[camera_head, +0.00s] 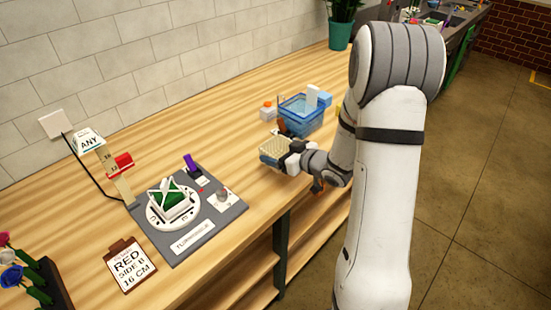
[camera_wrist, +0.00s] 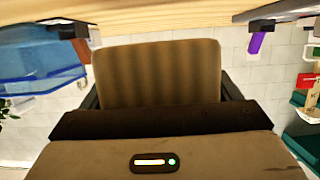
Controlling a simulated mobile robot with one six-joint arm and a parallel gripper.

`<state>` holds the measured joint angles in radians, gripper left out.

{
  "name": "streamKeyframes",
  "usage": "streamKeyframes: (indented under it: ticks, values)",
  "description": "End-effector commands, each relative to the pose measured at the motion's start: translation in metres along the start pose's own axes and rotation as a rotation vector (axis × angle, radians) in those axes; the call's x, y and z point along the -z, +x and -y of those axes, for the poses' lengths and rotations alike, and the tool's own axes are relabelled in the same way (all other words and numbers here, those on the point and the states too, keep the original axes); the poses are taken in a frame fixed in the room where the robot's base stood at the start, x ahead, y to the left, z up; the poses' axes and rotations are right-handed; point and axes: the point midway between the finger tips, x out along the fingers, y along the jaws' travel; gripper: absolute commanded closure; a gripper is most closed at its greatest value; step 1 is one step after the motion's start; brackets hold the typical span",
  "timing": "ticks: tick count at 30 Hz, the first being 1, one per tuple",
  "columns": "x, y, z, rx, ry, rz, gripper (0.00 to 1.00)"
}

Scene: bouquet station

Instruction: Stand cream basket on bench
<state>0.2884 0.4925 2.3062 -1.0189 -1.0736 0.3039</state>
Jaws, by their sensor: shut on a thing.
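The cream basket (camera_head: 274,149) is near the front edge of the wooden bench (camera_head: 190,120), left of the blue crate. My gripper (camera_head: 287,154) is shut on it. In the wrist view the basket's ribbed tan wall (camera_wrist: 158,72) fills the middle, between the dark fingers of my gripper (camera_wrist: 160,98). That view is turned over, with the bench surface along the top. A narrow gap seems to show between basket and bench there; I cannot tell for certain whether they touch. The basket's far side is hidden.
A clear blue crate (camera_head: 302,116) stands just right and behind, with a small orange-and-white item (camera_head: 268,109) beside it. Left is a grey station board (camera_head: 190,215) with a white-and-green box (camera_head: 172,199) on a round dial. Bare bench lies between.

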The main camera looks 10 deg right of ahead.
Motion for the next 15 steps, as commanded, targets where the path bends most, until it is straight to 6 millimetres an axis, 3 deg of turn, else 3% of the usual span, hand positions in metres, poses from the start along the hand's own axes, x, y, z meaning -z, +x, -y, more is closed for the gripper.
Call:
streamKeyframes:
  ticks: [9, 15]
  values:
    - [-0.036, 0.014, 0.005, 0.011, -0.001, 0.002, 0.42]
    - [-0.038, 0.016, 0.005, 0.012, -0.005, 0.000, 0.42]
